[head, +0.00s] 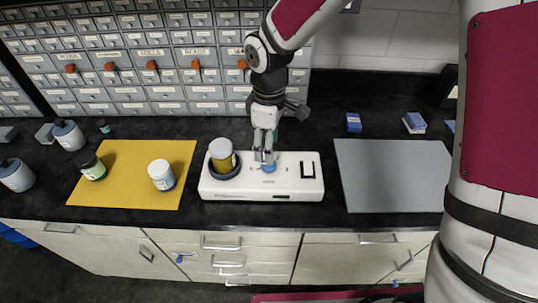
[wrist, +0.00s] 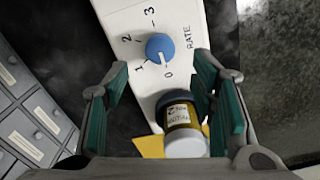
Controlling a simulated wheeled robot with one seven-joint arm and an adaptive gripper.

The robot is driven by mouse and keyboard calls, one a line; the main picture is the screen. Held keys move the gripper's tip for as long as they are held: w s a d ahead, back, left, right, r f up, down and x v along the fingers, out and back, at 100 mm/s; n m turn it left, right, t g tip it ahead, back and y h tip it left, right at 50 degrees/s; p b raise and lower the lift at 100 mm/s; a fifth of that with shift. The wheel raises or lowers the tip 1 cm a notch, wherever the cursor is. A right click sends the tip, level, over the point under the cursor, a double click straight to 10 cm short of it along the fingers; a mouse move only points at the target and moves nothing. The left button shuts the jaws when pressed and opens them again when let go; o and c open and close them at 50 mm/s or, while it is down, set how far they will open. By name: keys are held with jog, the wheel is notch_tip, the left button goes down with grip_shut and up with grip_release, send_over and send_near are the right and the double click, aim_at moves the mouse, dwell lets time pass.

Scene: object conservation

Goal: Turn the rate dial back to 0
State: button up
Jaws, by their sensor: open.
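The white device (head: 235,188) stands on the black bench. Its blue rate dial (head: 269,169) shows large in the wrist view (wrist: 158,45), with printed marks 0 to 3 and the word RATE. The dial's white pointer line faces the 0 mark. My gripper (head: 265,157) points down over the dial. In the wrist view its green-padded fingers (wrist: 160,64) are spread, one on each side of the dial, with gaps between. It holds nothing. Contact with the dial cannot be seen.
A white-capped amber jar (head: 222,155) sits in the dark ring on the device's left, close to my gripper. A yellow mat (head: 135,150) with jars lies left; a clear grey mat (head: 390,175) lies right. Drawers (head: 130,60) stand behind.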

jog(key=shift+r, duration=2.8)
jog(key=s+d+r+m+t, duration=0.3)
jog(key=s+d+r+m, duration=0.35)
jog(key=d+r, duration=0.5)
jog(key=s+d+r+m+t, duration=0.1)
jog(key=s+d+r+m, duration=0.1)
jog(key=s, duration=0.4)
jog(key=s+d+r+m+t, duration=0.1)
jog(key=s+d+r+m, duration=0.2)
jog(key=s, duration=0.4)
jog(key=shift+d+r+m+t, duration=0.25)
jog(key=shift+d+m, duration=0.6)
jog(key=shift+m, duration=0.5)
